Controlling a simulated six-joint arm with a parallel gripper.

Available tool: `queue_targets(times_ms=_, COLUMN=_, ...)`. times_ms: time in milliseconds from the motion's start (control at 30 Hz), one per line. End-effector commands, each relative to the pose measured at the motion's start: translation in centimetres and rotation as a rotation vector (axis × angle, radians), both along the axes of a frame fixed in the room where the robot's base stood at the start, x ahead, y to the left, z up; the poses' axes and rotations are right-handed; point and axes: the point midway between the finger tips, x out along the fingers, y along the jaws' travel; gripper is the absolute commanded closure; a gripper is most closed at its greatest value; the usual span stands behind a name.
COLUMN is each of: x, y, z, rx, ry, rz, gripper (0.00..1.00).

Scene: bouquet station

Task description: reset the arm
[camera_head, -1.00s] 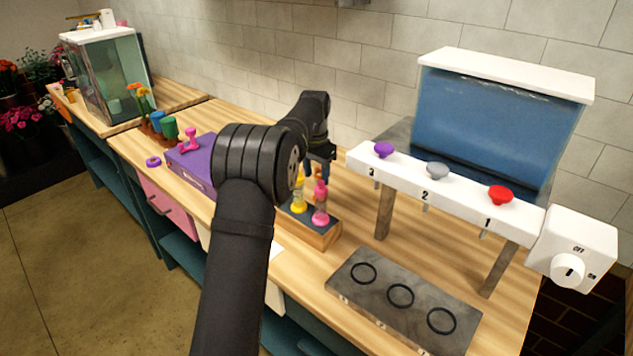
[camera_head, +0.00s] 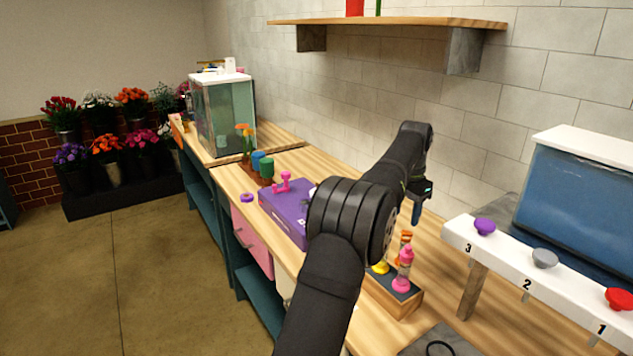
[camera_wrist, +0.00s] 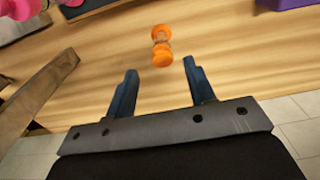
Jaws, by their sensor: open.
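My gripper (camera_head: 417,212) hangs above the wooden counter, behind and above the small block with hourglasses. An orange hourglass (camera_wrist: 161,46) stands just beyond the fingertips in that view, touching neither. It also shows in the head view (camera_head: 406,236), partly hidden behind a pink hourglass (camera_head: 403,268). A yellow hourglass (camera_head: 381,267) is mostly hidden by my arm.
The hourglass block (camera_head: 400,301) sits on the counter. A white dispenser rail (camera_head: 511,262) with purple, grey and red funnels is on the right. A purple box (camera_head: 283,208) lies left of my arm. A wall shelf (camera_head: 390,23) is overhead.

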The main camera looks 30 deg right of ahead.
Motion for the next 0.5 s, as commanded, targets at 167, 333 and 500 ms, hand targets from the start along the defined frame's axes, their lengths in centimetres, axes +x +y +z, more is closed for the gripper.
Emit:
queue_targets(times_ms=167, x=-0.1, y=0.0, z=-2.7, rx=0.004, ry=0.002, rz=0.000, gripper=0.51)
queue_targets(times_ms=333, x=-0.1, y=-0.1, z=-6.0, rx=0.004, ry=0.002, rz=0.000, gripper=0.51)
queue_targets(times_ms=500, x=-0.1, y=-0.2, z=-9.5, rx=0.004, ry=0.002, rz=0.000, gripper=0.51)
